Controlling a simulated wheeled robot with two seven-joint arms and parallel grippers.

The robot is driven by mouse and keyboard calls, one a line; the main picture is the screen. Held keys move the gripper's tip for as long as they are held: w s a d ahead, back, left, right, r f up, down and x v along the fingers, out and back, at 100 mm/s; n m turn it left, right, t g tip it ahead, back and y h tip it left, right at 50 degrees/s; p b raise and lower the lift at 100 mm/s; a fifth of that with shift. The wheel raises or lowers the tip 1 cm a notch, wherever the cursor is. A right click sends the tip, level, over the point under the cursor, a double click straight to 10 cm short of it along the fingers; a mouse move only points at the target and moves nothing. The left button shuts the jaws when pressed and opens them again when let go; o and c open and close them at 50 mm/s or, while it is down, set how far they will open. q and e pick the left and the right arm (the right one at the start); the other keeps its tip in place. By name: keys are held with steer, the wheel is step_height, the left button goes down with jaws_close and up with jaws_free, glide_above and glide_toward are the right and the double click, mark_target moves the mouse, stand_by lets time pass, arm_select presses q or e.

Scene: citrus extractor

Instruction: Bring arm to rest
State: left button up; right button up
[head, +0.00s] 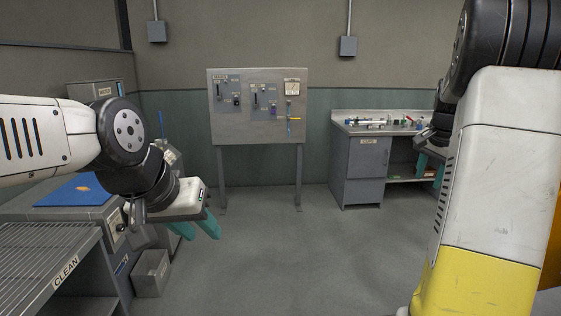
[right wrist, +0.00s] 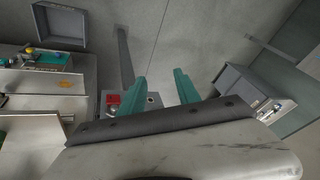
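My left gripper (head: 197,226) hangs over the edge of the counter at the left in the head view, its teal fingers pointing down. Its two fingers are apart and nothing shows between them. My right gripper (right wrist: 160,88) shows in the right wrist view with its two teal fingers spread apart and empty. In the head view it is partly hidden behind my right arm, which fills the right side, with teal fingertips near the workbench (head: 365,158).
A grey counter with a slatted rack marked CLEAN (head: 50,262) and a blue mat (head: 72,191) stands at the left. A grey bin (head: 151,273) is below it. A panel board (head: 258,108) stands at the back. The middle floor is clear.

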steer(key=s+a+r+n+t+y, duration=0.1)
steer(key=s+a+r+n+y, duration=0.15)
steer(key=s+a, duration=0.5)
steer(key=s+a+r+n+t+y, duration=0.1)
steer(key=s+a+n, duration=0.35)
steer(key=a, duration=0.55)
steer(key=s+a+f+n, duration=0.2)
steer(key=s+a+n, duration=0.2)
steer(key=s+a, duration=0.6)
steer(key=s, duration=0.3)
steer(key=shift+s+f+n, duration=0.25)
steer(key=shift+n, duration=0.15)
steer(key=shift+y, duration=0.25)
